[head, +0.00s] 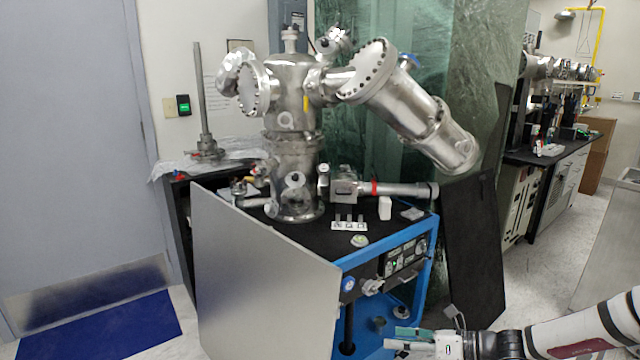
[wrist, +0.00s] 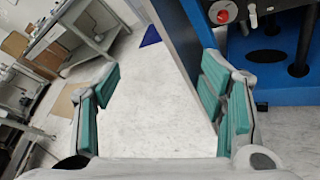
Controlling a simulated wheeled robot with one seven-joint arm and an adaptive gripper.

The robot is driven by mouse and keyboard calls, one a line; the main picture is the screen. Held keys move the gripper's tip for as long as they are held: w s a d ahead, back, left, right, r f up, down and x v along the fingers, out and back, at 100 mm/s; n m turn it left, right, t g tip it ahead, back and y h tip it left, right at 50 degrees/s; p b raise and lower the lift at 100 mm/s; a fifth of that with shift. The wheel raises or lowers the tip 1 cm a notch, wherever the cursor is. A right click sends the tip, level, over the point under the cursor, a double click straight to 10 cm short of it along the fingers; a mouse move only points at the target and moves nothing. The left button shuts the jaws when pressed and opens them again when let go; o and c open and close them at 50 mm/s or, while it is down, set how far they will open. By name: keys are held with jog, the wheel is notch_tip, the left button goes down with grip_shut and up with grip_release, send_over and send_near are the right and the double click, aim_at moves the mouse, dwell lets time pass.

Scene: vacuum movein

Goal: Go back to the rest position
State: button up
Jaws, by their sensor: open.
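My gripper (head: 402,338) is at the lower right in the head view, in front of the right side of the blue-framed cart (head: 432,262). In the wrist view my gripper (wrist: 165,100) is open, its green-padded fingers wide apart with only pale floor between them. It holds nothing. My white arm reaches in from the right edge in the head view. The steel vacuum chamber (head: 292,100) stands upright on the cart's black top, above and left of my gripper. A small white holder (head: 350,226) with several upright pieces sits on the cart top.
A grey panel (head: 262,290) covers the cart's left front. A dark panel (head: 474,262) leans at the right of the cart. A blue mat (head: 100,326) lies by the door. Pale floor (wrist: 150,75) is clear beyond the fingers; the cart's blue frame (wrist: 205,25) is close on the right.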

jog(key=s+r+n+g+h+p, duration=0.2)
jog(key=s+r+n+h+p, duration=0.5)
jog(key=s+r+n, duration=2.3)
jog(key=s+r+h, duration=0.5)
jog(key=r+h, duration=0.1)
jog(key=r, duration=0.1)
jog(key=shift+s+d+r, duration=0.15)
jog(key=shift+s+d, duration=0.15)
jog(key=shift+d, duration=0.05)
